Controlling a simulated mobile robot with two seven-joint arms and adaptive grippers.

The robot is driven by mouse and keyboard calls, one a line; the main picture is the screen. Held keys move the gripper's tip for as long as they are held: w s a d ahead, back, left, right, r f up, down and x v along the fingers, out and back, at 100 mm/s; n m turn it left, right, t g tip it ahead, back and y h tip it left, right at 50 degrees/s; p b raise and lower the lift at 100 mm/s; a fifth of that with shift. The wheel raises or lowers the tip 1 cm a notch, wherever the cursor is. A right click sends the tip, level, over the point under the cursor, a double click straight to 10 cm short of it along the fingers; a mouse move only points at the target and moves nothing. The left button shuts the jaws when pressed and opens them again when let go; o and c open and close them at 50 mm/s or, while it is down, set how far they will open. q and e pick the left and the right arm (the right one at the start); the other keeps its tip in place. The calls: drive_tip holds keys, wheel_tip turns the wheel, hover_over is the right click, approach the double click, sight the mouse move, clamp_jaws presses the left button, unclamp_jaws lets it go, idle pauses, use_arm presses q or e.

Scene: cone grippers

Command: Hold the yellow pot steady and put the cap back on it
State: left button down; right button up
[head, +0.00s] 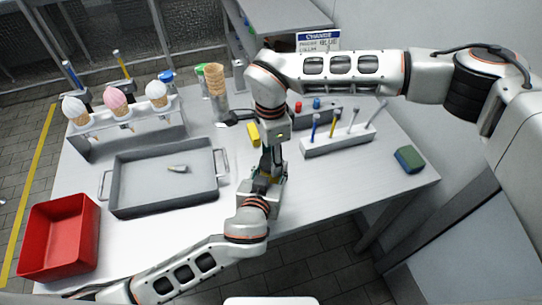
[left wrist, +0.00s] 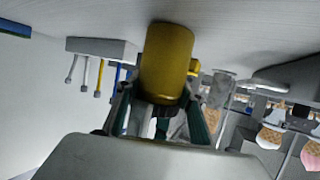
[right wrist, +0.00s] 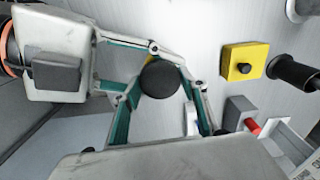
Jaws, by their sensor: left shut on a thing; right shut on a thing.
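The yellow pot (left wrist: 167,60) is between the fingers of my left gripper (left wrist: 160,118), which is shut on it. In the head view my left gripper (head: 264,185) is near the table's front edge, with little of the pot showing. My right gripper (head: 271,170) reaches down from above to the same spot. In the right wrist view the round black cap (right wrist: 159,80) is between the fingertips of my right gripper (right wrist: 162,88), shut on it. The cap is in line with the pot; whether it is seated cannot be told. Most of the pot is hidden there.
A yellow block with a black button (right wrist: 243,62) stands close behind the grippers. A white tool rack (head: 338,142) is to the right, a grey tray (head: 165,203) and red bin (head: 35,260) to the left. An ice cream holder (head: 130,125) stands behind the tray.

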drive_tip(key=shift+s+d+f, duration=0.1)
drive_tip(key=shift+s+f, duration=0.05)
drive_tip(key=shift+r, duration=0.5)
drive_tip(key=shift+f, duration=0.85)
idle(1.4)
drive_tip(key=m, duration=0.5)
drive_tip(key=shift+r, duration=0.1)
drive_tip(key=shift+a+r, duration=0.15)
drive_tip(key=shift+a, duration=0.05)
idle(0.8)
drive_tip(key=o, duration=0.8)
